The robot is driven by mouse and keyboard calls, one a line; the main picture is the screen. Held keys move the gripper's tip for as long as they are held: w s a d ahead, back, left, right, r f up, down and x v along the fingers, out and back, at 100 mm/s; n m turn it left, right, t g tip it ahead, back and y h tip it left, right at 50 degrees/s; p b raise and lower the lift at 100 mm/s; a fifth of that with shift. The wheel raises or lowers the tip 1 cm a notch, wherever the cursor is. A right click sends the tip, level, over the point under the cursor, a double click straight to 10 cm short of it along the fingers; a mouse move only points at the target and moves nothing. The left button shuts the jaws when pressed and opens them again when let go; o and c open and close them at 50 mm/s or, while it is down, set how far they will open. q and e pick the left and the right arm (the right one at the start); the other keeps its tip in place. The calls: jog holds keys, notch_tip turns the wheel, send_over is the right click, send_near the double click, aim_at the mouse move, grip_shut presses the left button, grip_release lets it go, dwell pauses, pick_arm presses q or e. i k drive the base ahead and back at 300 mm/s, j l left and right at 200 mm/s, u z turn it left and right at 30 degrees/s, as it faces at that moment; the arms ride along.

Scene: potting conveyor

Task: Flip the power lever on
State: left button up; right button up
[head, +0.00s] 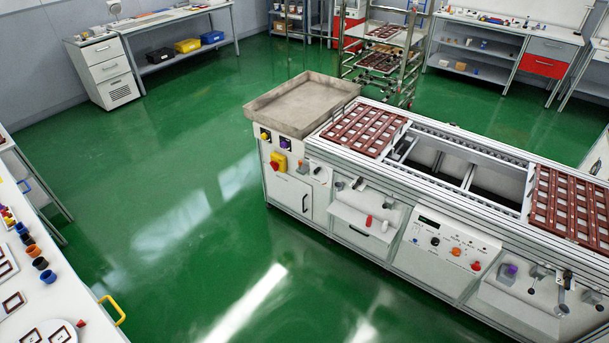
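The conveyor machine (330,215) stands at the centre and right, with its control front facing me. A yellow box with a red knob (275,166) sits on its left end panel. A lever-like part with a black grip (567,280) is on the lower right front, and a smaller metal fitting (535,276) sits beside it. No label is readable, so I cannot tell which part is the power lever or its position. Neither gripper is in view.
A sloped control panel (445,243) has black, orange and red knobs. A grey tray (303,101) tops the machine's left end. Dark red grids (365,130) lie on the conveyor. A white table (50,290) is at the left. Green floor (180,200) lies open between them.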

aim_at(275, 165)
jog(key=i+l+u, duration=0.15)
jog(key=i+u, duration=0.15)
jog(key=i, duration=0.2)
jog(key=i+j+z, duration=0.1)
jog(key=i, duration=0.45)
jog(key=i+j, duration=0.2)
jog(key=i, duration=0.3)
jog(key=i+j+z, duration=0.15)
jog(key=i, duration=0.4)
jog(key=i+j, duration=0.15)
jog(key=j, duration=0.3)
jog(key=i+j, duration=0.1)
jog(key=j, duration=0.3)
jog(key=i+j+z, duration=0.1)
jog(key=j, duration=0.35)
jog(key=i, duration=0.05)
